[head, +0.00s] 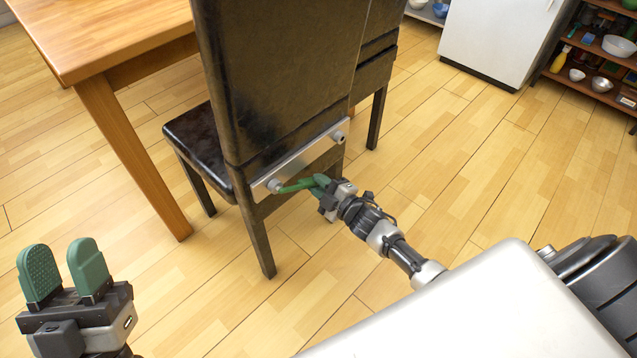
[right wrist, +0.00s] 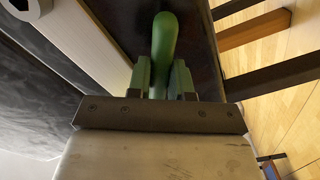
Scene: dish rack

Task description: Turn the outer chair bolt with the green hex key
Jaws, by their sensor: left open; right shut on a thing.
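A dark chair (head: 275,80) has a metal plate (head: 308,156) across its back. One bolt (head: 274,186) sits at the plate's left end and another bolt (head: 338,137) at its right end. My right gripper (head: 318,182) is shut on the green hex key (head: 294,186), which also shows between its fingers in the right wrist view (right wrist: 164,38). The key's far end meets the left bolt in the head view; whether it is seated inside is too small to tell. My left gripper (head: 64,262) is open and empty, low at the left, away from the chair.
A wooden table (head: 110,35) stands left of the chair, its leg (head: 130,150) close by. A white cabinet (head: 495,40) and a shelf with bowls (head: 590,75) stand at the back right. The floor between is clear.

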